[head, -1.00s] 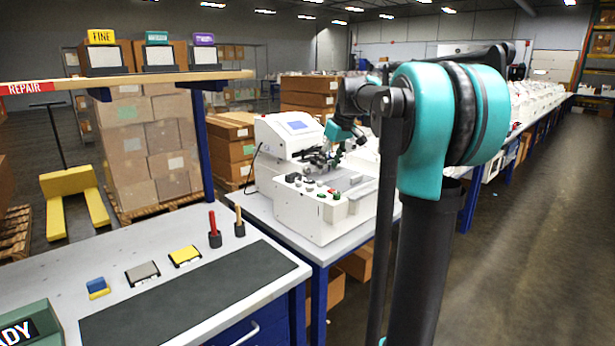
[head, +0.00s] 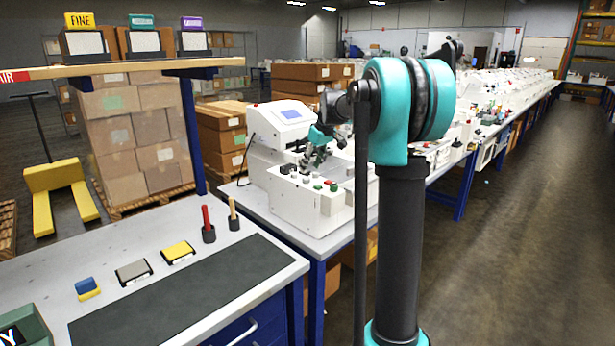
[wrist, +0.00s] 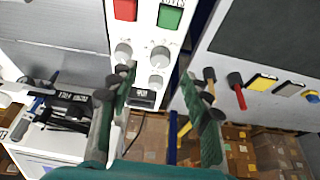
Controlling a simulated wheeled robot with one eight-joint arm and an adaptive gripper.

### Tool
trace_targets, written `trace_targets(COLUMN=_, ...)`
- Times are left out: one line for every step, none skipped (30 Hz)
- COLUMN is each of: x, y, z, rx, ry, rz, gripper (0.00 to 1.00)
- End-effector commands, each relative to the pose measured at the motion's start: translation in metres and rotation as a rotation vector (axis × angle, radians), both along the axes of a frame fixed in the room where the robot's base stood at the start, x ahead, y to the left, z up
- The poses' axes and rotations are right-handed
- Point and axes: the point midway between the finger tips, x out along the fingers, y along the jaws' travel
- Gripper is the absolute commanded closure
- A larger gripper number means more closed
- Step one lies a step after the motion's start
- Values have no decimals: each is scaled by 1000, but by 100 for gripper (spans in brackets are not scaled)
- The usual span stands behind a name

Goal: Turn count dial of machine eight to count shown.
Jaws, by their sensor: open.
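A white plotter machine (head: 305,205) with a small blue screen stands on a table in the head view; I cannot read a number on it. Its front panel (wrist: 145,50) shows in the wrist view, with a red button (wrist: 125,9), a green button (wrist: 170,17), several pale round knobs (wrist: 160,55) and a small dark display (wrist: 142,97) whose digits are too small to read surely. Which knob is the count dial I cannot tell. My gripper (wrist: 158,78) is open, its fingers on either side of the lower panel, with nothing between the tips. It shows small over the machine in the head view (head: 322,152).
A grey bench (head: 150,235) at the left holds a dark mat, two upright handled tools (head: 208,225), and yellow, grey and blue blocks. Brown cartons (head: 220,135) stand behind the machine. A long row of machines runs back to the right, beside open floor (head: 500,260).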

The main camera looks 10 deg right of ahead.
Motion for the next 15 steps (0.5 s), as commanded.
trace_targets(x=3, y=3, z=-9, rx=0, ry=0, rz=1, gripper=52)
trace_targets(x=5, y=4, z=-14, rx=0, ry=0, rz=0, gripper=52)
trace_targets(x=7, y=5, z=-20, rx=0, ry=0, rz=0, gripper=52)
trace_targets(x=9, y=6, z=-25, rx=0, ry=0, rz=0, gripper=52)
trace_targets(x=10, y=7, z=-29, rx=0, ry=0, rz=-1, gripper=52)
trace_targets(x=12, y=8, z=-33, rx=0, ry=0, rz=-1, gripper=52)
trace_targets(x=13, y=9, z=-37, rx=0, ry=0, rz=-1, gripper=52)
trace_targets(x=14, y=9, z=-39, rx=0, ry=0, rz=-1, gripper=52)
trace_targets(x=15, y=10, z=-43, rx=0, ry=0, rz=-1, gripper=52)
trace_targets(x=16, y=10, z=-45, rx=0, ry=0, rz=-1, gripper=52)
trace_targets(x=16, y=11, z=-46, rx=0, ry=0, rz=-1, gripper=52)
trace_targets(x=17, y=11, z=-48, rx=0, ry=0, rz=-1, gripper=52)
trace_targets(x=17, y=11, z=-49, rx=0, ry=0, rz=-1, gripper=52)
trace_targets(x=17, y=12, z=-50, rx=0, ry=0, rz=-1, gripper=52)
trace_targets(x=17, y=12, z=-51, rx=0, ry=0, rz=-1, gripper=52)
